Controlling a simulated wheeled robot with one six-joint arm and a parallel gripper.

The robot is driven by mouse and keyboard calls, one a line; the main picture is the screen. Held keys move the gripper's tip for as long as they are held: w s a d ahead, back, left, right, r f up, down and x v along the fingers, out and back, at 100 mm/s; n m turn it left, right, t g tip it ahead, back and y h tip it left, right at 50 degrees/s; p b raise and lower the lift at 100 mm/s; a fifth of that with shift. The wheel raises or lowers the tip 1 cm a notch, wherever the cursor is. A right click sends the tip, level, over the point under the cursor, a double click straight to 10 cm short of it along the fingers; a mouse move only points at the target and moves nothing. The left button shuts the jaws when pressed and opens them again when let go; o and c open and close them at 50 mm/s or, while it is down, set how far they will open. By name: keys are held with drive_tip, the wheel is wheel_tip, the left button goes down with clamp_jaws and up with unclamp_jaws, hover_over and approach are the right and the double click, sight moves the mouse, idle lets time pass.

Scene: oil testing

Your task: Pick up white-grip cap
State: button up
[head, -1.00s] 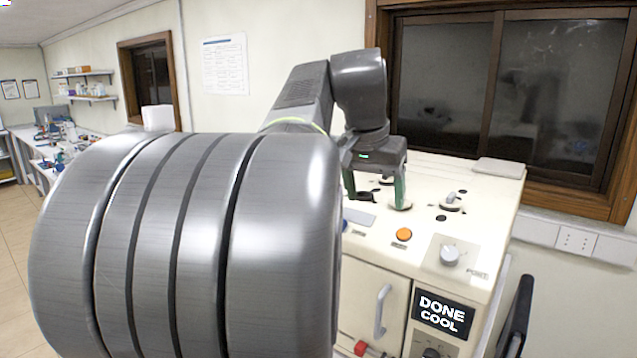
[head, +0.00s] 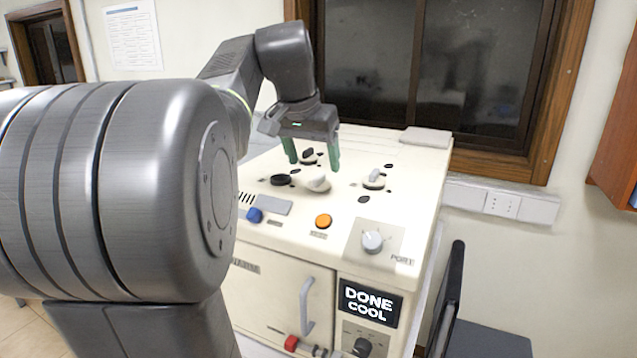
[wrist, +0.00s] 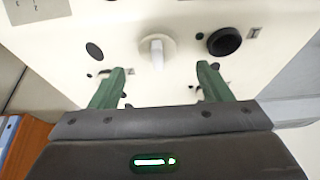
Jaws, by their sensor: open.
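The white-grip cap (head: 318,184) sits on the cream top of the testing machine. In the wrist view, the white-grip cap (wrist: 157,52) shows as a round white base with an upright-looking pale grip, ahead of the gap between the fingers. My gripper (head: 314,165) is open and empty, with green fingers pointing down above the machine top, just behind this cap. The wrist view shows the same open gripper (wrist: 154,78); nothing is between its fingertips. I cannot tell its exact height above the top.
A dark-grip cap (head: 308,156) is behind, partly between the fingers. A black ring (head: 281,180) lies left of the white-grip cap. An orange button (head: 323,221) and a knob (head: 372,241) are at the front.

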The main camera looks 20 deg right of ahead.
sight(318, 176)
drive_tip(key=x, duration=0.2)
drive_tip(key=p+x, duration=0.1)
drive_tip(key=x, duration=0.2)
drive_tip(key=shift+s+d+f, duration=0.1)
drive_tip(key=shift+s+f, duration=0.1)
drive_tip(key=c, duration=1.1)
